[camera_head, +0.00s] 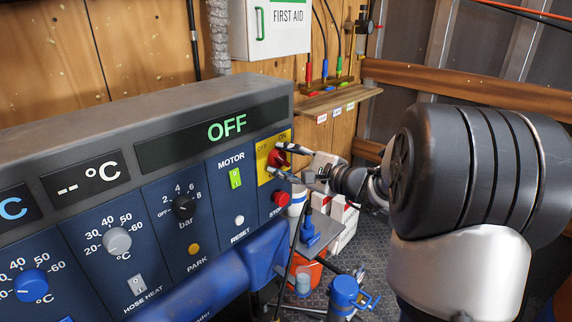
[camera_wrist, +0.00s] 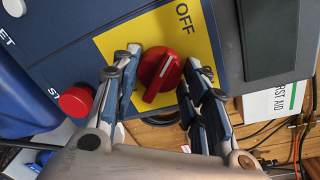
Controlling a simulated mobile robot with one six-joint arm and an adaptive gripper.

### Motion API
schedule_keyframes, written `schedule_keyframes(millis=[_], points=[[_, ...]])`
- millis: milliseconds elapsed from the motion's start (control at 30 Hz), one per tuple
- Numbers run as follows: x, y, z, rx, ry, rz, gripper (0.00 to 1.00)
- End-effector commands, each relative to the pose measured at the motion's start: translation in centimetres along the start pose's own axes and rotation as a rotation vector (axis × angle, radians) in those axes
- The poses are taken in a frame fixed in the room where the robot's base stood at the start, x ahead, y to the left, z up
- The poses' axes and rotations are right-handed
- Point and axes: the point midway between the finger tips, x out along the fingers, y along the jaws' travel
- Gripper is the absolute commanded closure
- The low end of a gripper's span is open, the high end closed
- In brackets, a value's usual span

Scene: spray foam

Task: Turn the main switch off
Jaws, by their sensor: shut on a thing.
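The main switch is a red rotary knob (camera_head: 277,158) on a yellow plate marked OFF and ON, at the right end of the blue control panel. In the wrist view the red knob (camera_wrist: 158,74) sits between my two fingers, its raised grip with a white line running slantwise, and the word OFF shows above it. My gripper (camera_head: 281,161) reaches the knob from the right, with one finger on each side, and is shut on it. The fingers partly hide the yellow plate (camera_wrist: 118,42) and the ON label in the wrist view. The panel display (camera_head: 227,127) reads OFF.
A red stop button (camera_head: 281,198) sits just below the switch; it is beside my finger in the wrist view (camera_wrist: 75,101). A green motor switch (camera_head: 235,178) is to the left. A first aid box (camera_head: 280,28) hangs above. A blue hose or bar (camera_head: 225,275) runs in front.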

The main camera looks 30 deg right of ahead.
Motion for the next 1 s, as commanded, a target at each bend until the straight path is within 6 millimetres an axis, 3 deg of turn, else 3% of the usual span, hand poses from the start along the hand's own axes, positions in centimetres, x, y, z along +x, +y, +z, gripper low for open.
schedule_keyframes(millis=[633,667,1000], points=[[0.01,-0.11,0.08,-0.052,0.004,-0.005,0.83],[0.01,-0.11,0.08,-0.052,0.004,-0.005,0.58],[0.01,-0.04,0.04,-0.049,0.004,-0.004,0.39]])
